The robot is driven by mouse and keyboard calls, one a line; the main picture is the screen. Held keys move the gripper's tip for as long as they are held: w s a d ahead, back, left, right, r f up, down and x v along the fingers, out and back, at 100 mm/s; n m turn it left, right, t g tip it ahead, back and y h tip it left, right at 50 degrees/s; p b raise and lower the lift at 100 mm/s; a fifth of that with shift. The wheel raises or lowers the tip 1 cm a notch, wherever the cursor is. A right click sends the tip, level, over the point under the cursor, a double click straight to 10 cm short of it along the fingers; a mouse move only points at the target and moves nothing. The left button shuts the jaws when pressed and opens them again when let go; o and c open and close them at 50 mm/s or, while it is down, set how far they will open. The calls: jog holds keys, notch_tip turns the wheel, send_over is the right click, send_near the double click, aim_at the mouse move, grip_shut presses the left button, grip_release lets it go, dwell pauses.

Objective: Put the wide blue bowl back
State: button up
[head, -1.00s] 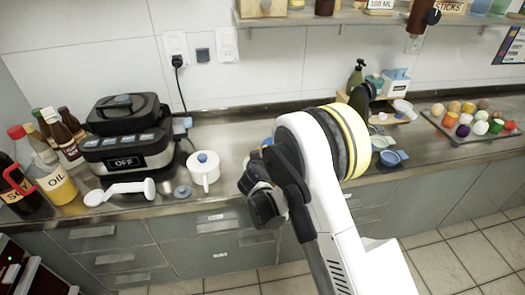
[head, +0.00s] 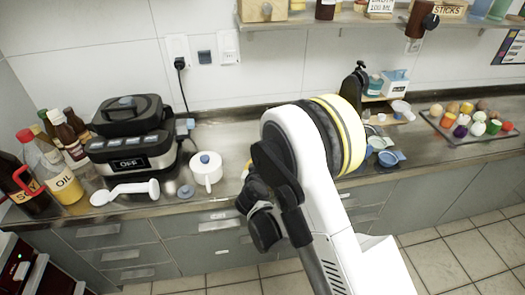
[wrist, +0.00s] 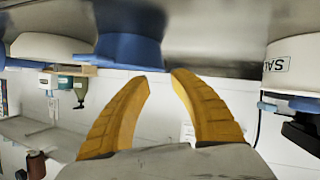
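In the wrist view, a blue bowl-like object (wrist: 128,48) hangs inverted from the steel counter at the picture's top, since the view is upside down; I cannot tell for sure if it is the wide blue bowl. My gripper (wrist: 163,76) has two yellow fingers pointing at the counter, with an empty gap between their tips. The left fingertip is close to the blue object's rim; contact is unclear. In the head view my arm hides most of the gripper and the counter behind it. Blue cups or bowls (head: 390,158) stand right of my arm.
A white lidded pot (head: 206,172) stands left of my arm, near a white-handled tool (head: 125,191), an appliance (head: 130,135) and bottles (head: 62,180). A tray of colourful items (head: 470,122) lies at the right. A shelf (head: 345,18) runs above the counter.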

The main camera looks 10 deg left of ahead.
jog(key=shift+s+r+b, duration=0.15)
jog(key=shift+s+b, duration=0.55)
jog(key=shift+s+r, duration=0.3)
jog(key=shift+s, duration=0.3)
jog(key=shift+d+r, duration=0.25)
jog(key=shift+r, duration=0.1)
jog(key=s+d+r+m+g+h, duration=0.1)
jog(key=s+d+r+g, duration=0.15)
jog(key=d+r, duration=0.55)
jog(key=s+d+r+m+g+h, duration=0.1)
jog(key=s+d+r, duration=0.4)
jog(key=d, duration=0.4)
jog(key=s+d+r+g, duration=0.1)
jog(key=s+d, duration=0.2)
jog(key=s, duration=0.4)
jog(key=s+d+r+g+y, duration=0.1)
jog(key=s+d, duration=0.1)
jog(key=s, duration=0.5)
jog(key=s+d+r+m+g+y, duration=0.1)
jog(key=s+d, duration=0.2)
jog(key=s, duration=0.4)
jog(key=shift+s+d+r, duration=0.25)
jog(key=shift+d+r, duration=0.05)
jog(key=shift+r, duration=0.05)
